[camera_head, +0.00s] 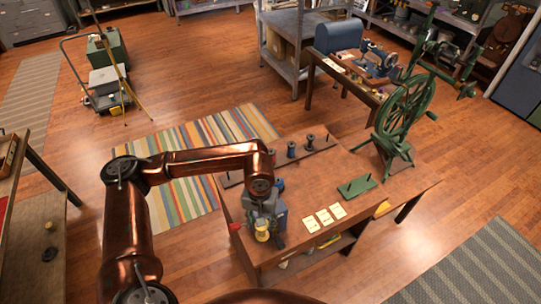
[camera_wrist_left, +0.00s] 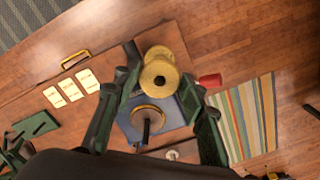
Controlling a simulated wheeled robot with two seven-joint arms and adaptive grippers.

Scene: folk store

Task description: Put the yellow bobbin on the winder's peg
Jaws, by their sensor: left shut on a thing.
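The yellow bobbin (camera_head: 262,231) is in my left gripper (camera_head: 265,222), above the near left part of the workbench. In the left wrist view, the bobbin (camera_wrist_left: 160,70) sits between the two dark green fingers of my left gripper (camera_wrist_left: 160,85). The blue winder (camera_head: 281,216) is mostly hidden behind the gripper in the head view. In the wrist view, the winder (camera_wrist_left: 183,112) has a tan disc with a dark upright peg (camera_wrist_left: 147,126) and a red handle (camera_wrist_left: 210,81). The bobbin appears beside the peg, not around it. My right gripper is out of view.
Three cards (camera_head: 324,217) and a green pegged board (camera_head: 356,187) lie on the workbench (camera_head: 300,180). A rack at its back holds dark and blue bobbins (camera_head: 291,149). A green spinning wheel (camera_head: 404,110) stands at the right. The bench middle is clear.

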